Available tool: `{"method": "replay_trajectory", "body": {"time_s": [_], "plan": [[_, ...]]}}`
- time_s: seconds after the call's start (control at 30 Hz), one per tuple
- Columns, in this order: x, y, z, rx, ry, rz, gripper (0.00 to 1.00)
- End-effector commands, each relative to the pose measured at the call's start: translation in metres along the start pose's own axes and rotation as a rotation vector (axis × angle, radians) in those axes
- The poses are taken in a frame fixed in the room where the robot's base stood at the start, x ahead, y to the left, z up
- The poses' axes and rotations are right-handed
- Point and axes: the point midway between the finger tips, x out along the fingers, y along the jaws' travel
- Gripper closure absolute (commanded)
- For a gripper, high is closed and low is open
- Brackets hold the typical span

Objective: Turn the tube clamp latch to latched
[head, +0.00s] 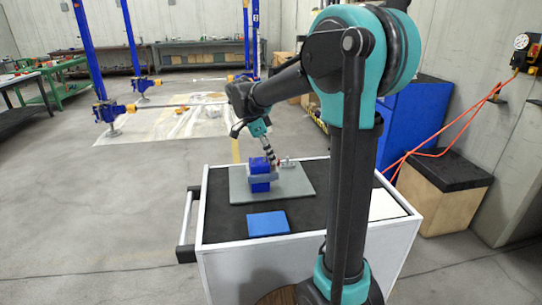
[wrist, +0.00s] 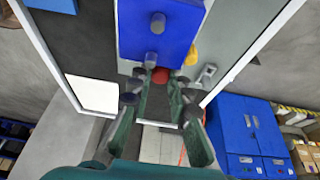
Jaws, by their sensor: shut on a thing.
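The tube clamp is a blue block (head: 259,168) with a grey band, standing on a grey plate (head: 304,187) in the head view. In the wrist view its blue body (wrist: 175,38) fills the top middle, with grey round studs on it. A red ball-shaped knob (wrist: 160,76), seemingly the latch handle's end, sits just below the body. My gripper (wrist: 157,88) has its two fingers on either side of this knob and is shut on it. In the head view my gripper (head: 272,158) reaches down to the clamp's right side. The latch's exact angle is hidden by the fingers.
A small metal bracket (wrist: 207,76) stands right of the fingers, and a yellow part (wrist: 191,56) sits beside the block. A flat blue square (head: 267,223) lies on the black cart top (head: 222,220) in front. The cart top's left side is clear.

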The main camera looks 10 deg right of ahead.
Motion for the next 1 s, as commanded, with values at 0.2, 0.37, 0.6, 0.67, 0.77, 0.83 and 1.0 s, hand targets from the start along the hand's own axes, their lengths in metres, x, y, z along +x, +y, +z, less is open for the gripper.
{"method": "replay_trajectory", "body": {"time_s": [0.2, 0.37, 0.6, 0.67, 0.77, 0.83, 1.0], "plan": [[-0.0002, 0.0003, 0.0, -0.022, -0.001, -0.01, 1.0], [-0.0001, 0.0011, 0.0001, -0.105, -0.001, -0.044, 1.0], [-0.0001, 0.0005, 0.0001, -0.124, 0.0, -0.051, 1.0], [-0.0001, 0.0005, 0.0001, -0.124, 0.0, -0.051, 1.0], [-0.0001, 0.0005, 0.0001, -0.124, 0.0, -0.051, 0.72], [-0.0001, 0.0006, 0.0001, -0.124, 0.0, -0.051, 0.63], [0.0, 0.0007, 0.0, -0.123, 0.0, -0.05, 0.61]]}}
